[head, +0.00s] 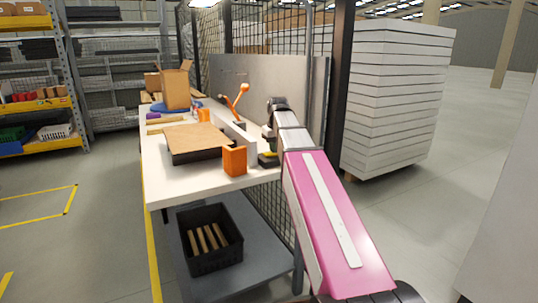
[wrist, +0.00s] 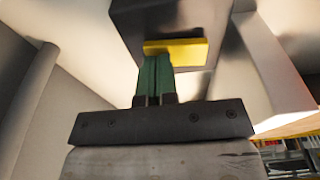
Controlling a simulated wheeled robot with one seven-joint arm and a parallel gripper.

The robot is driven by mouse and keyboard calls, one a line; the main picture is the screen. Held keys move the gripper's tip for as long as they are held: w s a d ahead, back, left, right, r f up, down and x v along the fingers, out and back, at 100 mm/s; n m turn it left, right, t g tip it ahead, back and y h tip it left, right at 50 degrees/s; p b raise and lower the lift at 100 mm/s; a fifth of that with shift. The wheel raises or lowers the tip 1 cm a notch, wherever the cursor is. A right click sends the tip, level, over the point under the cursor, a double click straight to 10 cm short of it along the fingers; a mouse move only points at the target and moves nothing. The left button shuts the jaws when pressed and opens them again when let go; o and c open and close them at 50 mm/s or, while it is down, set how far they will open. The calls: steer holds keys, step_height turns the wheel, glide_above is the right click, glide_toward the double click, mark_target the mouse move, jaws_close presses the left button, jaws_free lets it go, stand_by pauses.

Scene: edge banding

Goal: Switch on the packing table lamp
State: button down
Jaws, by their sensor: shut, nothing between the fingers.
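An orange jointed stand (head: 238,97), which looks like a desk lamp, stands at the back of the white packing table (head: 158,180). I cannot tell whether it is lit. A dark block with a yellow part (head: 268,156) sits at the table's right edge. What looks like the same yellow part (wrist: 185,47) on a dark block (wrist: 165,18) fills the upper middle of the wrist view. My gripper (wrist: 153,60) is shut and empty, its green fingers close together. Their tips are at the yellow part's lower edge; I cannot tell whether they touch. In the head view my arm largely hides the gripper.
An orange block (head: 235,161) and a dark tray with a brown board (head: 193,140) are on the table. An open carton (head: 176,85) stands at the back. A black crate (head: 211,247) is on the lower shelf. White stacked panels (head: 395,95) stand behind a dark post.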

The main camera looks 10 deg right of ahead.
steer(key=shift+r, duration=3.45)
steer(key=shift+s, duration=0.1)
